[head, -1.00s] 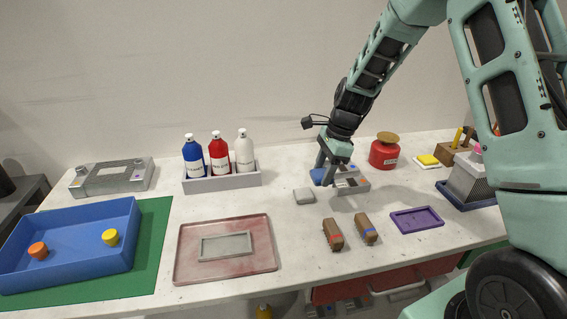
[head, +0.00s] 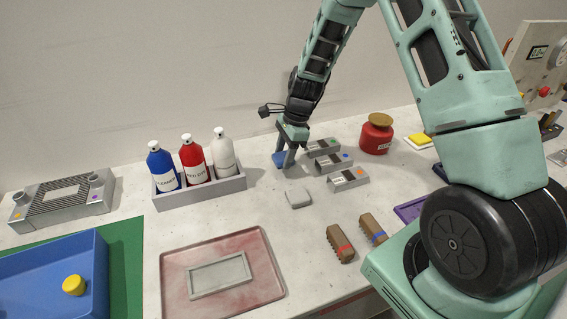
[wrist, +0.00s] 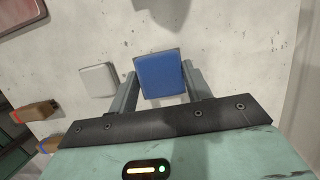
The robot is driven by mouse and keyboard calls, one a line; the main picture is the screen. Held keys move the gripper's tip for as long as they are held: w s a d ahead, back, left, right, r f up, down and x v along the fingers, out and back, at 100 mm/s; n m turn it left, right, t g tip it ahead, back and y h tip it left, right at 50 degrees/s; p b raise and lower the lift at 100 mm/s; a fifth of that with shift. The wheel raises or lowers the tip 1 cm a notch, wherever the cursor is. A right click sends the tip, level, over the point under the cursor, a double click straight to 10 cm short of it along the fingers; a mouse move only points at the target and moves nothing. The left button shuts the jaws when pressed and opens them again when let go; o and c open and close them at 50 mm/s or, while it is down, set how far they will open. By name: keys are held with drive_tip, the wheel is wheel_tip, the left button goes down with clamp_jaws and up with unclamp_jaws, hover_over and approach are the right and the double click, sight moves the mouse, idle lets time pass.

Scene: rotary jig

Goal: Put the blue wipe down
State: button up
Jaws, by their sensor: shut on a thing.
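The blue wipe (head: 279,159) is a small flat blue square. In the wrist view the blue wipe (wrist: 160,74) sits between the two fingers of my gripper (wrist: 161,90). In the head view my gripper (head: 286,160) points down at the back of the white table, shut on the wipe. The wipe is low, close to the table top; I cannot tell whether it touches. A finger hides part of it in the head view.
A pale grey pad (head: 298,198) lies just in front of my gripper. Small grey holders with coloured dots (head: 333,162) stand to its right. A grey bottle tray (head: 205,193) is to the left. A red canister (head: 376,137) is further right. Bare table lies between tray and gripper.

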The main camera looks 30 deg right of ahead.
drive_tip(key=shift+f, duration=2.05)
drive_tip(key=shift+f, duration=0.1)
drive_tip(key=o, duration=1)
drive_tip(key=shift+o, duration=0.2)
